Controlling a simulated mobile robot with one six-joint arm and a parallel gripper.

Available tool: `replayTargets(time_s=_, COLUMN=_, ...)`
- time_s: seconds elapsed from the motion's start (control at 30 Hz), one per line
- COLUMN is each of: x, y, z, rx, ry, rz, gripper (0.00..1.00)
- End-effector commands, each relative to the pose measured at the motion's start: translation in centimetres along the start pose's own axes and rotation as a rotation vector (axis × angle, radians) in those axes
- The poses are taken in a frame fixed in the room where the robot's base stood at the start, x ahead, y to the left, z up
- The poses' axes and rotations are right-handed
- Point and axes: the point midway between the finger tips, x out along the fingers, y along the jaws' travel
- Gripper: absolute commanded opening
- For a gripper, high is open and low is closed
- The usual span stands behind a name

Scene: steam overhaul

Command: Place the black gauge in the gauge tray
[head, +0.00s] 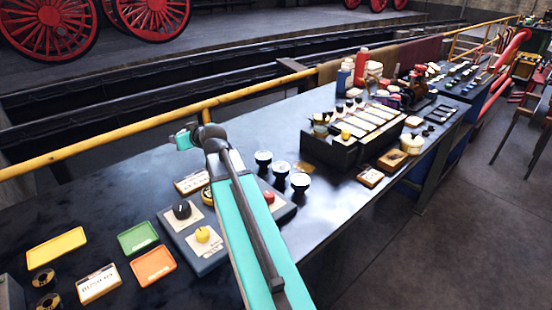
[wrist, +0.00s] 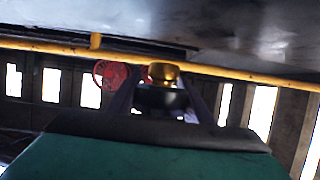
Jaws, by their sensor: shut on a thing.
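My gripper (wrist: 162,105) is shut on a dark, rounded body with a brass-coloured end, which looks like the black gauge (wrist: 160,98). It is held off the bench, with the yellow rail behind it in the wrist view. A blue-grey tray (head: 211,262) left of my arm holds a black knob-like piece (head: 182,209) and a yellow one (head: 202,235) on cream cards. I cannot tell which tray is the gauge tray.
Yellow (head: 56,247), green (head: 138,237) and orange (head: 155,265) shallow trays lie at the left. Dark cups (head: 280,170) stand right of my arm, before a dark compartment box (head: 330,150). A yellow rail (head: 100,143) runs along the far edge. Bare bench shows near the rail.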

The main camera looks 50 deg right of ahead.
Motion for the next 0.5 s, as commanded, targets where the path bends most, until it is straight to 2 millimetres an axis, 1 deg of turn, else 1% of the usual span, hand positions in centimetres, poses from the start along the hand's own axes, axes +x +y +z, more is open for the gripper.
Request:
replayTargets(time_s=0.03, x=-0.1, y=1.8, z=0.1, rx=0.004, ry=0.001, rz=0.007, gripper=0.19)
replayTargets(time_s=0.27, x=-1.1, y=8.4, z=0.9, rx=0.006, ry=0.0, rz=0.014, gripper=0.19)
replayTargets(time_s=0.5, x=-2.8, y=15.3, z=1.7, rx=0.009, ry=0.001, rz=0.02, gripper=0.19)
